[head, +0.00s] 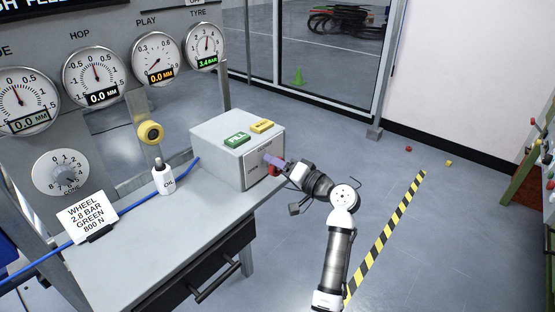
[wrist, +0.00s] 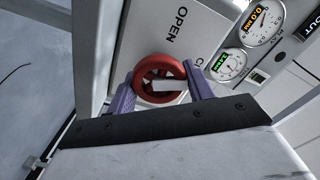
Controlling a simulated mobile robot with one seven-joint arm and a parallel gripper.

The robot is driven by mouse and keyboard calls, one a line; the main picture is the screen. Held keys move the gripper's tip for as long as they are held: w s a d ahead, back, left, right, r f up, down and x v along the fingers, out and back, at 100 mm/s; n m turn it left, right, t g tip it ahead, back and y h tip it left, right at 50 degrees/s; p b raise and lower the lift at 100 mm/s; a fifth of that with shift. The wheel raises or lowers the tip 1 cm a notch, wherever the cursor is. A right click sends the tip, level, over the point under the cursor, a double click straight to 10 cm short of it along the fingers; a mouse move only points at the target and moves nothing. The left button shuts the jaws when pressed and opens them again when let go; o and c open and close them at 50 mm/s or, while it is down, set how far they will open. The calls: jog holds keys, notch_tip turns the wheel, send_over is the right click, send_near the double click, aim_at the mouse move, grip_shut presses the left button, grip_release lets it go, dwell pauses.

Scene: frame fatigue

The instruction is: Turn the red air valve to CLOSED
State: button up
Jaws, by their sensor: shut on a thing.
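The red air valve (wrist: 143,69) is a round red handwheel with a pale bar across it, on the face of a grey box (head: 221,158). In the head view a bit of red valve (head: 273,171) shows at my gripper. My gripper (wrist: 159,76) has its two purple fingers on opposite sides of the wheel, shut on it. The word OPEN is printed on the panel above the wheel in the wrist view. Letters starting with C show to the right, the rest hidden by a finger. The pale bar points roughly rightward, toward the right finger.
The box bears a green button (head: 237,140) and a yellow button (head: 262,126). It stands on a grey bench (head: 160,235) with an oil bottle (head: 163,180) and a sign (head: 90,217). The tyre gauge (head: 204,47) reads 3.4 bar. Open floor lies right of the bench.

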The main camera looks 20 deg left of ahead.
jog(key=m+p, duration=0.3)
jog(key=m, duration=0.1)
jog(key=shift+m, duration=0.4)
jog(key=shift+f, duration=0.1)
jog(key=o, duration=1)
jog(key=shift+c, duration=0.2)
jog(key=b+v, duration=0.3)
jog(key=v, duration=1.1)
jog(key=shift+w, duration=0.1)
